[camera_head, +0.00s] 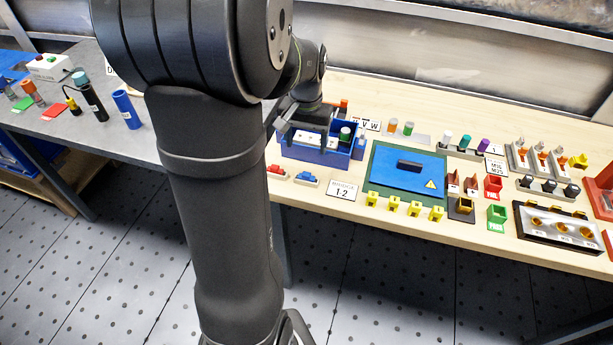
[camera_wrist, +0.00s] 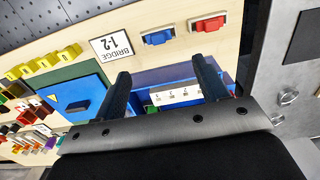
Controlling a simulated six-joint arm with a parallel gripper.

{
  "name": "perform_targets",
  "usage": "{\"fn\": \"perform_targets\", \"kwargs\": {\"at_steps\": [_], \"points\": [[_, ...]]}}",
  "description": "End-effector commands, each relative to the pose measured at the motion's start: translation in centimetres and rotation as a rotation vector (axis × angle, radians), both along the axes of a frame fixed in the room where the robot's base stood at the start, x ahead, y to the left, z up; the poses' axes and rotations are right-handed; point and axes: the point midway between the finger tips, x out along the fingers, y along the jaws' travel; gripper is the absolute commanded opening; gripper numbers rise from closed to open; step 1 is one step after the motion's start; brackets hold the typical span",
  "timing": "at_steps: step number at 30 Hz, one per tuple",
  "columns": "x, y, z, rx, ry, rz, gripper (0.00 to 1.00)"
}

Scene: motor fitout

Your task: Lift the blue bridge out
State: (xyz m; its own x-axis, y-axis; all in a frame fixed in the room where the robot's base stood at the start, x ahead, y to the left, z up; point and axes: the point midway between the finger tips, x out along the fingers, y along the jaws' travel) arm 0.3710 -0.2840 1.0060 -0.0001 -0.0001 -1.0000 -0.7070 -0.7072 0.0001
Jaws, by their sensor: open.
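The small blue bridge (camera_head: 307,177) sits in a pale holder at the table's front edge, left of the bridge sign. It also shows near the top of the wrist view (camera_wrist: 158,38). A similar red bridge (camera_head: 277,170) sits beside it on the left. My gripper (camera_wrist: 160,67) is open and empty, its two dark fingers pointing down over the blue motor box (camera_head: 318,158). It is apart from the blue bridge, behind it toward the back of the table. A white numbered terminal strip (camera_wrist: 177,96) shows between the fingers. My arm hides part of the box in the head view.
A sign marked BRIDGE 1-2 (camera_head: 342,190) lies beside the blue bridge. A blue cover plate (camera_head: 405,172) lies on a green base to the right, with several yellow clips in front. The table's front edge is close to the bridges.

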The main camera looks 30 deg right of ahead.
Motion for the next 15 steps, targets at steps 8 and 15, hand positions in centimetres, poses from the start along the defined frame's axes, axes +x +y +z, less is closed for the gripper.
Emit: {"fn": "perform_targets", "kwargs": {"at_steps": [8, 15], "points": [[0.0, 0.0, -4.7, 0.001, 0.001, 0.0, 0.67], [-0.2, 0.1, -6.5, 0.003, 0.003, 0.0, 0.67]]}}
